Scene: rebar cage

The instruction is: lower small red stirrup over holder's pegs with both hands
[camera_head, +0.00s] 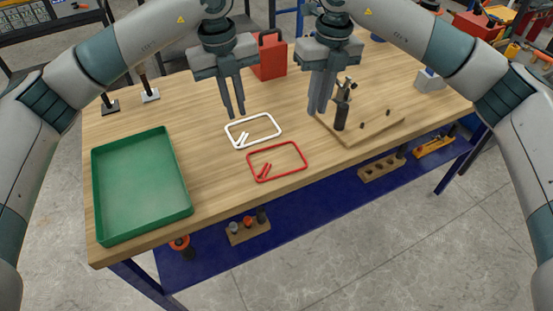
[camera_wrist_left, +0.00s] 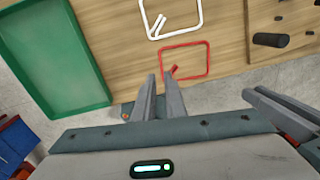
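The small red stirrup (camera_head: 272,147), a rounded rectangle with two hooked ends, lies flat near the table's front edge. It also shows in the left wrist view (camera_wrist_left: 184,45). The holder (camera_head: 375,128) is a flat wooden board with short dark pegs, right of the stirrup; a thick dark upright post (camera_head: 341,113) stands at its left side. My left gripper (camera_head: 235,112) is above the table, behind the stirrups, empty, with a small gap between its fingers. My right gripper (camera_head: 319,108) is above the table by the holder's left edge, empty, fingers seemingly slightly apart.
A white stirrup (camera_head: 266,117) lies just behind the red one. A green tray (camera_head: 187,190) is at the left. A red box (camera_head: 271,60) stands at the back. Several blocks and tools sit on the blue lower shelf (camera_head: 310,214). The table between tray and stirrups is clear.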

